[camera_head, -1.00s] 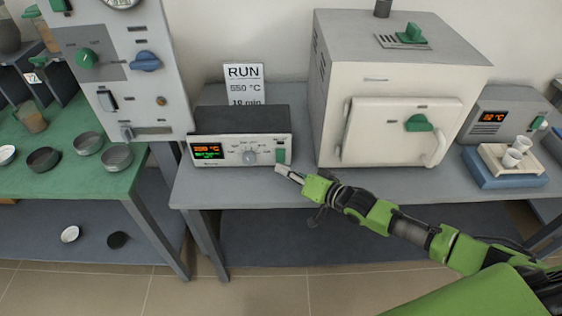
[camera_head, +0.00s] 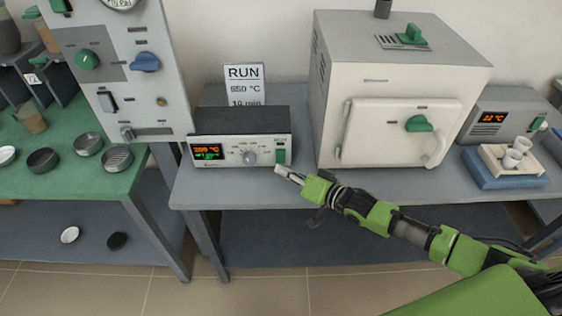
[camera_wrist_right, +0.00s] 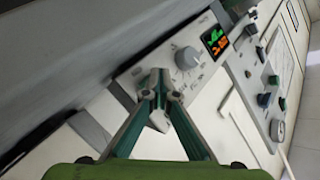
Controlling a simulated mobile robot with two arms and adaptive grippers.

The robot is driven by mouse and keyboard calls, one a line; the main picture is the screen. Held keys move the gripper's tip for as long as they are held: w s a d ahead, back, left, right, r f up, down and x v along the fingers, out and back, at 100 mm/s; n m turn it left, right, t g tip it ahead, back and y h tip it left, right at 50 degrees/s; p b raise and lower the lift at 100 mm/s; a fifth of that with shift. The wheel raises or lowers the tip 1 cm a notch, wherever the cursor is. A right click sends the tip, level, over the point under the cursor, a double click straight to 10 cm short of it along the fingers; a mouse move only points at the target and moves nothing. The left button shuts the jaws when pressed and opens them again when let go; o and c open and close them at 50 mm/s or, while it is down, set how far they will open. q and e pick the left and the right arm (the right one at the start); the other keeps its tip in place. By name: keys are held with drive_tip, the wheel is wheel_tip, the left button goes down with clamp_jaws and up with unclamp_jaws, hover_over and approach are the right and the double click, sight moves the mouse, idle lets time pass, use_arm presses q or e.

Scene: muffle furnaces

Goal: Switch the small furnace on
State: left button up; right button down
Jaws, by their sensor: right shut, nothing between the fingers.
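The small furnace (camera_head: 360,80) is a pale box with a closed front door and a green door latch. To its left stands a low control box (camera_head: 225,160) with a lit orange and green display (camera_head: 208,152), a grey knob (camera_head: 249,157) and a green switch (camera_head: 281,156) at its right end. My right gripper (camera_head: 282,170) is shut and empty, its tips just in front of and below the green switch; contact cannot be told. In the right wrist view the gripper (camera_wrist_right: 158,85) covers the switch area; the knob (camera_wrist_right: 187,57) shows beyond. My left gripper is not in view.
A sign (camera_head: 244,84) reading RUN, 550 °C and 10 min stands behind the control box. A tall panel (camera_head: 125,70) with knobs stands left, beside dishes on a green bench (camera_head: 70,182). At right are a grey unit (camera_head: 495,110) with its display lit and white cups (camera_head: 513,157) on a tray.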

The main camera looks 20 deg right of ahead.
drive_tip(key=shift+w, duration=0.15)
drive_tip(key=shift+w+d+b, duration=0.1)
drive_tip(key=shift+w+b, duration=0.2)
drive_tip(key=shift+b, duration=0.05)
drive_tip(key=shift+w+d+f+b, duration=0.1)
drive_tip(key=shift+w+b, duration=0.2)
idle(0.4)
drive_tip(key=shift+s, duration=0.1)
drive_tip(key=shift+s+a+r+p, duration=0.2)
drive_tip(key=shift+s+p, duration=0.3)
drive_tip(key=shift+p, duration=0.3)
drive_tip(key=shift+s+f, duration=0.1)
drive_tip(key=shift+s, duration=0.1)
